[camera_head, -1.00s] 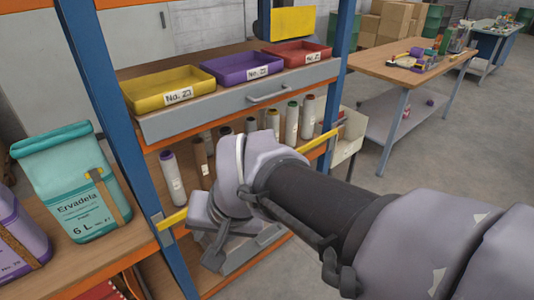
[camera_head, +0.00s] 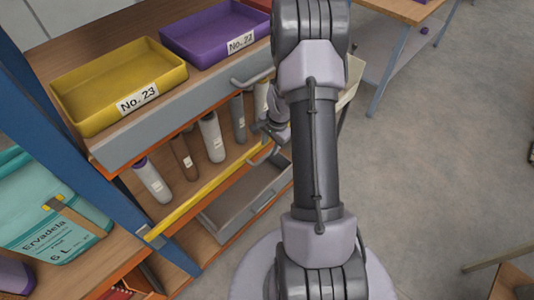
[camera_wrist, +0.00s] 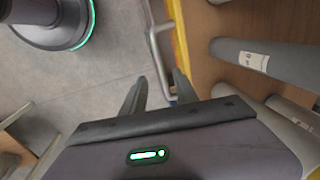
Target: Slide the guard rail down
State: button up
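The guard rail is a yellow bar (camera_head: 208,193) running along the front of the shelf with the bottles. In the wrist view its yellow edge (camera_wrist: 180,40) runs down from the top, with a grey bar handle (camera_wrist: 155,45) on its outer side. My gripper (camera_wrist: 159,80) is open, fingers apart. The handle's lower end shows between the fingers; whether a finger touches it I cannot tell. In the head view my gripper (camera_head: 272,130) is small at the rail's right part, and my arm hides the rail's right end.
Several bottles (camera_head: 212,137) stand behind the rail. Above are a drawer front with a handle, a yellow tray (camera_head: 120,72) and a purple tray (camera_head: 200,30). Below the rail is a grey open drawer (camera_head: 240,205). A blue post (camera_head: 65,140) stands left.

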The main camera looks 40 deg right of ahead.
aim_at(267, 154)
jog(key=f, duration=0.2)
jog(key=w+f+b, duration=0.1)
jog(key=f, duration=0.2)
jog(key=shift+f, duration=0.1)
jog(key=shift+w, duration=0.1)
grip_shut()
dwell(1.1)
